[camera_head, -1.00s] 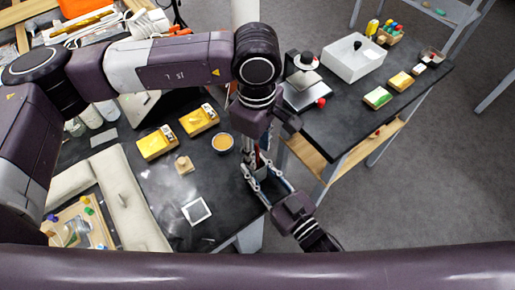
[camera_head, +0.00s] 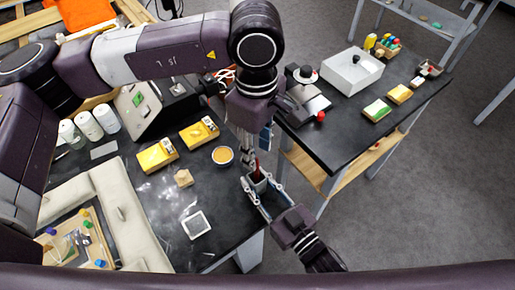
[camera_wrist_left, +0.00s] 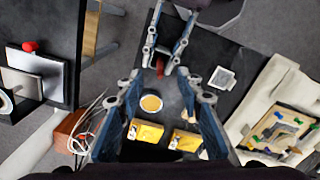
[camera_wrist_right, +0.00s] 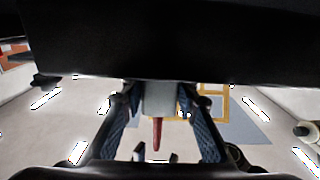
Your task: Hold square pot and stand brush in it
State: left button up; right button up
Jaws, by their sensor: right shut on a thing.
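The grey square pot (camera_head: 258,184) is between the fingers of my right gripper (camera_head: 262,181), off the front right edge of the dark table. It also shows in the right wrist view (camera_wrist_right: 160,97). The brush's red handle (camera_wrist_right: 157,134) sticks out of the pot, roughly in line with it; its lower end is hidden inside. The handle also shows in the left wrist view (camera_wrist_left: 160,66). My left gripper (camera_wrist_left: 162,82) is open above the pot, its fingers spread on either side of the handle and apart from it.
The dark table (camera_head: 225,225) holds a cup of orange stuff (camera_head: 222,155), yellow boxes (camera_head: 157,155), a wooden block (camera_head: 183,178) and a white-framed square (camera_head: 196,225). A second table (camera_head: 340,125) stands to the right with a white box (camera_head: 352,72). Grey floor lies between.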

dwell(0.3)
jog(key=o, duration=1.2)
jog(key=shift+s, duration=0.1)
jog(key=v, duration=1.2)
